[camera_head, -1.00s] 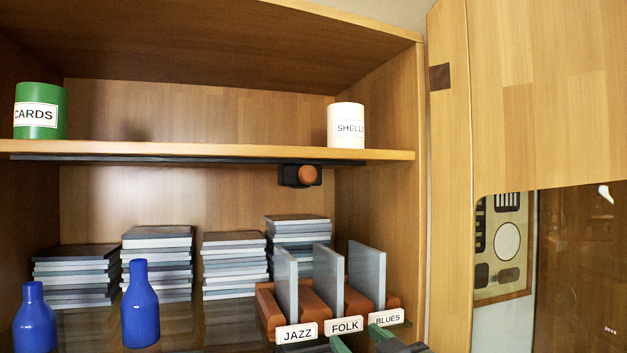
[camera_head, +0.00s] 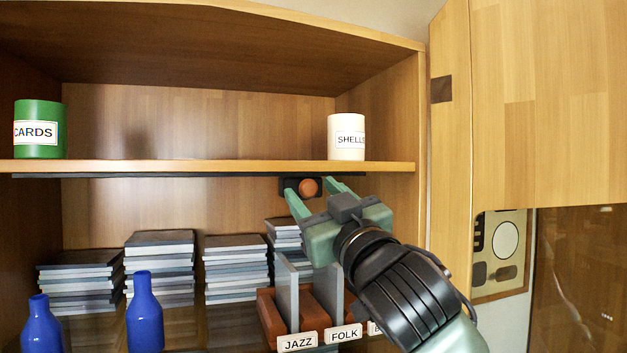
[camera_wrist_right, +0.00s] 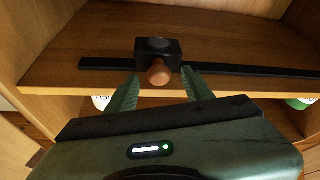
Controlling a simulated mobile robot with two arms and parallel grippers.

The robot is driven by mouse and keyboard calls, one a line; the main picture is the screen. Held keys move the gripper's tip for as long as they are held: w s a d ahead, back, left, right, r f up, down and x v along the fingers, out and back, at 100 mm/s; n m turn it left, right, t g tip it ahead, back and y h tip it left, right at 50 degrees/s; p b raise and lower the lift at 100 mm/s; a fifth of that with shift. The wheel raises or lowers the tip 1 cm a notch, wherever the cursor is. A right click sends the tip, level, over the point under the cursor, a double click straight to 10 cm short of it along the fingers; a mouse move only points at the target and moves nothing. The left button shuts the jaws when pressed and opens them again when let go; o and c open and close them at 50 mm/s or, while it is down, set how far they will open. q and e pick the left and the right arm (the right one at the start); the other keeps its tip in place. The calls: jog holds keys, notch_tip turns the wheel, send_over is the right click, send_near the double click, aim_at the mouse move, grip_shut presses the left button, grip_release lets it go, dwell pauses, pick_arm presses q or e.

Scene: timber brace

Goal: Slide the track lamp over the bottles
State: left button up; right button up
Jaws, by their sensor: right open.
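The track lamp is a small black block with a round orange-brown knob (camera_head: 308,187), hung under the shelf near its right end. It also shows in the right wrist view as a black block (camera_wrist_right: 158,46) on a dark track (camera_wrist_right: 235,70). My right gripper (camera_head: 312,187) is open, its green fingers on either side of the knob; I cannot tell whether they touch it. Two blue bottles stand at the lower left, one (camera_head: 144,315) taller in view and one (camera_head: 42,328) further left. My left gripper is not in view.
The shelf (camera_head: 200,167) carries a green CARDS tin (camera_head: 40,130) and a white SHELLS tin (camera_head: 346,137). Stacks of grey cases (camera_head: 160,265) stand below. A brown rack with JAZZ and FOLK labels (camera_head: 297,342) is under my right arm. Space beneath the track's left part is clear.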

jog(key=shift+w, duration=0.25)
grip_shut()
dwell(1.4)
